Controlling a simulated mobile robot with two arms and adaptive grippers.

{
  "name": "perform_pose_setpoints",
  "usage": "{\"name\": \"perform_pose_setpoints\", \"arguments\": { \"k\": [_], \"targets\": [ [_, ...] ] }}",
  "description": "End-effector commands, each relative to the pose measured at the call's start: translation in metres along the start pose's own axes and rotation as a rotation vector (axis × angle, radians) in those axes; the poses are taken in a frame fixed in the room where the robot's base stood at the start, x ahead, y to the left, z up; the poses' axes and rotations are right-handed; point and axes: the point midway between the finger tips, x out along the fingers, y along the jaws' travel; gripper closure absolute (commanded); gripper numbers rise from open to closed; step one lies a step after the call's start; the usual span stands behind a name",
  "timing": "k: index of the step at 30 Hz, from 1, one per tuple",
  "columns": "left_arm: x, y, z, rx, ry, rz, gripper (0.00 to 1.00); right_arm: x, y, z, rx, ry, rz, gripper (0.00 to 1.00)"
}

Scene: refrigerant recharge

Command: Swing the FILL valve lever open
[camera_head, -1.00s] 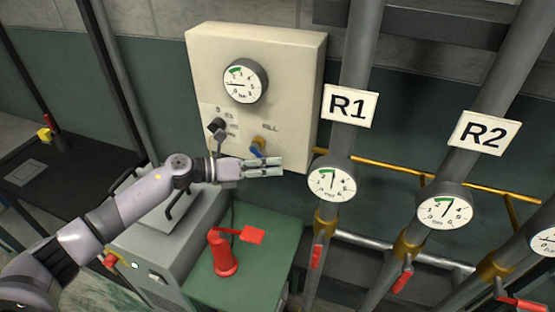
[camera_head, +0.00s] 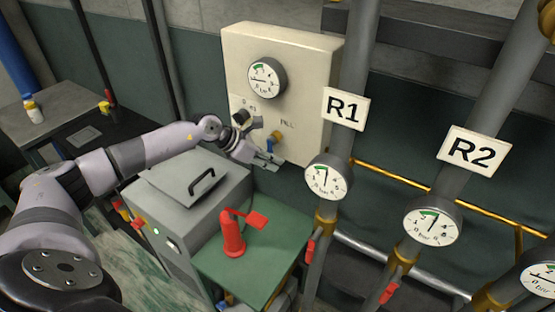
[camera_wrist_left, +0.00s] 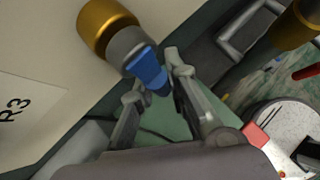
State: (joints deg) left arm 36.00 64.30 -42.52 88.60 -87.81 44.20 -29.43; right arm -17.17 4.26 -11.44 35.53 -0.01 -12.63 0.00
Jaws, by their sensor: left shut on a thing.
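The FILL valve is a brass fitting (camera_head: 276,135) low on the front of the beige panel box (camera_head: 290,45), with a short blue lever (camera_head: 270,144) pointing down. My left gripper (camera_head: 268,160) is at the lever, just below the brass fitting. In the left wrist view, the blue lever (camera_wrist_left: 149,70) extends from a grey collar on the brass fitting (camera_wrist_left: 105,28) into the gap between the fingers of my left gripper (camera_wrist_left: 155,85). The gripper is shut on the lever, near its free end. My right gripper is in neither view.
A dark knob (camera_head: 241,117) sits left of the valve, close to my wrist. Below are a grey machine (camera_head: 165,225) and a green table (camera_head: 265,260) with a red lever device (camera_head: 233,235). The R1 pipe and its gauge (camera_head: 327,178) stand to the right.

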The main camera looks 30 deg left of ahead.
Motion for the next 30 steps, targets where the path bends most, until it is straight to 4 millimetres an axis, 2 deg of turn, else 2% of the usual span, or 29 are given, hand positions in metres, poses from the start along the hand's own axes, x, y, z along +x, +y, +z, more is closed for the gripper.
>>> {"name": "perform_pose_setpoints", "arguments": {
  "k": [5, 20, 21, 24, 30],
  "targets": [
    [-0.002, 0.003, 0.000, 0.026, 0.021, 0.025, 1.00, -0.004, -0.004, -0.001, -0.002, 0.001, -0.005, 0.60],
    [-0.003, 0.005, -0.002, 0.037, 0.032, 0.036, 1.00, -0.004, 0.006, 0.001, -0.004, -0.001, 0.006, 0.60],
    [-0.003, 0.005, -0.002, 0.036, 0.032, 0.036, 0.83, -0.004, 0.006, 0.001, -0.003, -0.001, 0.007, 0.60],
    [-0.003, 0.005, -0.002, 0.035, 0.032, 0.036, 0.76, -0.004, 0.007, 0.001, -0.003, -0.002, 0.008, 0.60],
    [-0.002, 0.005, -0.002, 0.034, 0.031, 0.034, 0.76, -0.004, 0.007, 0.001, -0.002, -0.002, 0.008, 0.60]
  ]
}}
